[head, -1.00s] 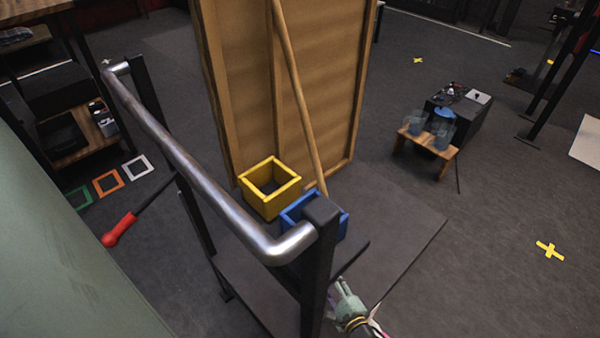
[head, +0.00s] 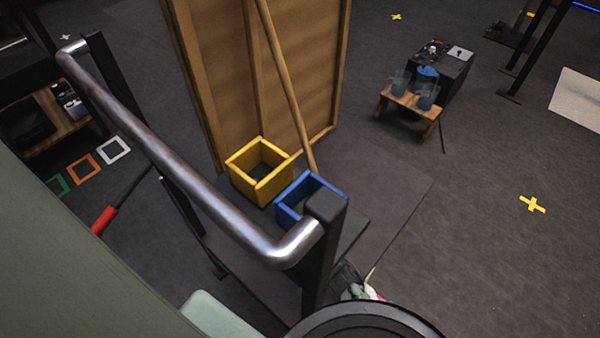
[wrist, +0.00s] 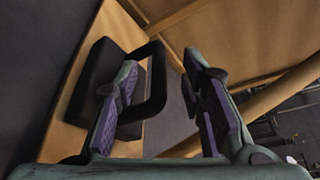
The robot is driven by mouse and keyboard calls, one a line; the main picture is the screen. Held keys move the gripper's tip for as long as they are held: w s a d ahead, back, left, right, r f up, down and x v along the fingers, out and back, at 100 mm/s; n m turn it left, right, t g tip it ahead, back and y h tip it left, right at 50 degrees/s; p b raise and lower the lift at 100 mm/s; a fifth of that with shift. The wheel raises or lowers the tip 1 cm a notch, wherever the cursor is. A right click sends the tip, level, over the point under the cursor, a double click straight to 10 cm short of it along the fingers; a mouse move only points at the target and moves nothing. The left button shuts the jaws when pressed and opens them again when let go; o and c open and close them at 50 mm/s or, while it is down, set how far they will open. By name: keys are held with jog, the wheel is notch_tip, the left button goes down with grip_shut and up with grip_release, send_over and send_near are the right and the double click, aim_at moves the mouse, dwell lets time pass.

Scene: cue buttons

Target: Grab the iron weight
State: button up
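The iron weight (wrist: 90,85) shows in the wrist view as a dark block with a black loop handle (wrist: 158,85), against a wooden surface. My gripper (wrist: 162,74) is open, with a purple-padded finger on each side of the handle's outer bar. The left finger overlaps the handle's opening beside the block. Whether either finger touches the handle I cannot tell. In the head view the gripper is mostly hidden behind my dark round arm part, and I cannot make out the weight there.
In the head view, a metal rail (head: 175,160) on black posts crosses the front. Behind it stand a yellow box (head: 232,172), a blue box (head: 290,207) and a tall wooden panel (head: 215,90) with a leaning pole (head: 285,85). Open floor lies to the right.

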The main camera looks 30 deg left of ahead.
jog(key=x, duration=0.3)
jog(key=shift+w+a+f, duration=0.15)
grip_shut()
dwell(0.3)
dwell(0.6)
jog(key=shift+a+r, duration=0.1)
jog(key=shift+r, duration=0.2)
